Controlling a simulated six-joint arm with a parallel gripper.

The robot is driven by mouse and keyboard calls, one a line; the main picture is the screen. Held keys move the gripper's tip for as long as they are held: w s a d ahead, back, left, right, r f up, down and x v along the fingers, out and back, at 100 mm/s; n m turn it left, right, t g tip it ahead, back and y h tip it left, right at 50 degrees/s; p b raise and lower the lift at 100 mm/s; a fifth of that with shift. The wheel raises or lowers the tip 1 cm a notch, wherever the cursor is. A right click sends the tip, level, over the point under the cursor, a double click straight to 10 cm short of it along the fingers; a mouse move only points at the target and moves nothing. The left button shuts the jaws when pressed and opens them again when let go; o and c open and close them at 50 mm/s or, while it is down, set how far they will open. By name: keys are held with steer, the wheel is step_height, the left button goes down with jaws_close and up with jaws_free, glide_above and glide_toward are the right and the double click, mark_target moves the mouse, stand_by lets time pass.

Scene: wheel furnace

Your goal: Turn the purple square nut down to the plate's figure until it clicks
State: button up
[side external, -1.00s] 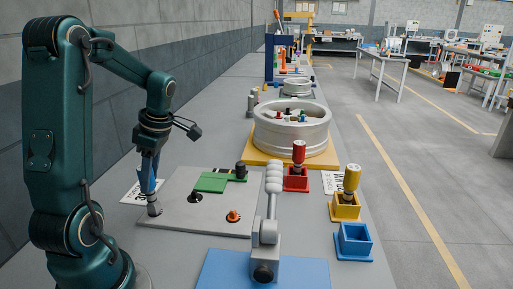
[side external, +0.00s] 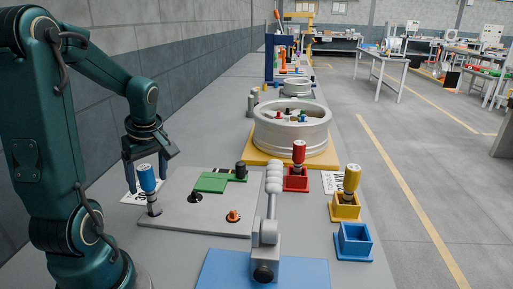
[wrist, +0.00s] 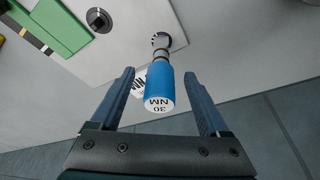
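A blue driver (side external: 147,180) marked "30 NM" stands, slightly tilted, with its grey socket at the left corner of the grey plate (side external: 185,220). The wrist view shows the driver (wrist: 159,88) between the spread fingers of my gripper (wrist: 162,100), with a clear gap on each side. In the side view my gripper (side external: 145,170) is just behind and around the driver's top.
Red-handled (side external: 299,152) and yellow-handled (side external: 351,177) drivers stand in holders. A blue holder (side external: 354,240) is empty. A grey lever (side external: 272,205) rises in front.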

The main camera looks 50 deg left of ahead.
steer(key=v, duration=0.4)
steer(key=shift+w+d+r, duration=0.1)
steer(key=shift+r, duration=0.3)
steer(key=d+r+m+t+h, duration=0.2)
steer(key=d+m+t, duration=0.4)
steer(key=d+m, duration=1.4)
steer(key=shift+w+d+h, duration=0.35)
steer(key=shift+d+h, duration=0.3)
steer(key=shift+h, duration=0.05)
